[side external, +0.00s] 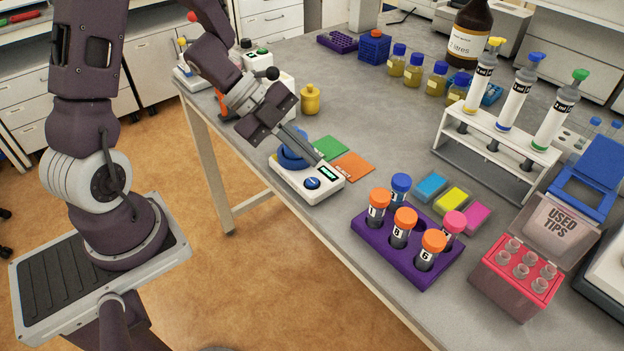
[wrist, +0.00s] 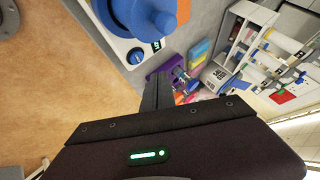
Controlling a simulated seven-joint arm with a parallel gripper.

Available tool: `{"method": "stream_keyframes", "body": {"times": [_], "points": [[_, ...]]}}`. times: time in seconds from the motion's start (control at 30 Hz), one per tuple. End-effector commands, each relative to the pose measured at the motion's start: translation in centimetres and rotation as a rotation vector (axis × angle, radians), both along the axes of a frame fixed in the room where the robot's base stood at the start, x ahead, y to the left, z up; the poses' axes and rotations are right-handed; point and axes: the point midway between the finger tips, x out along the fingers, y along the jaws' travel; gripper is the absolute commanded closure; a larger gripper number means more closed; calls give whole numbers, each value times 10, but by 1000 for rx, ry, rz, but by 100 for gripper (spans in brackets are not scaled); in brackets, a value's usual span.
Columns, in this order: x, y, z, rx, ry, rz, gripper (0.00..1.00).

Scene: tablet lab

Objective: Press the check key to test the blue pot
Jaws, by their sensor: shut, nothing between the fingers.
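A white tester (side external: 289,181) stands near the table's front edge, with the blue pot (side external: 290,160) on its left part. A green-lit display (side external: 327,173) and a round blue key (side external: 312,183) are on its right part. My gripper (side external: 318,158) is shut and empty, its fingers reaching down past the pot, just behind the display. In the wrist view the blue pot (wrist: 148,14) is at the top, and the key (wrist: 135,56) and display (wrist: 156,45) show left of my fingertips (wrist: 160,76). The fingers partly hide the pot in the side view. I cannot tell whether they touch anything.
Green (side external: 329,147) and orange (side external: 353,166) cards lie behind the tester. A yellow pot (side external: 310,99) stands farther back. A purple rack (side external: 383,245) with capped tubes stands to the right, beside coloured pads. The table's front edge is close to the tester.

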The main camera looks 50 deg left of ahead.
Motion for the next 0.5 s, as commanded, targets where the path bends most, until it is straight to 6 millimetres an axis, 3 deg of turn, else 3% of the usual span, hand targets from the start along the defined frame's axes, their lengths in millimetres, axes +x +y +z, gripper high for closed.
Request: {"method": "stream_keyframes", "body": {"times": [0.2, 0.5], "points": [[0, 0, -22, -2, 1, 1, 100], [0, 0, -27, 1, -2, 0, 100]]}}
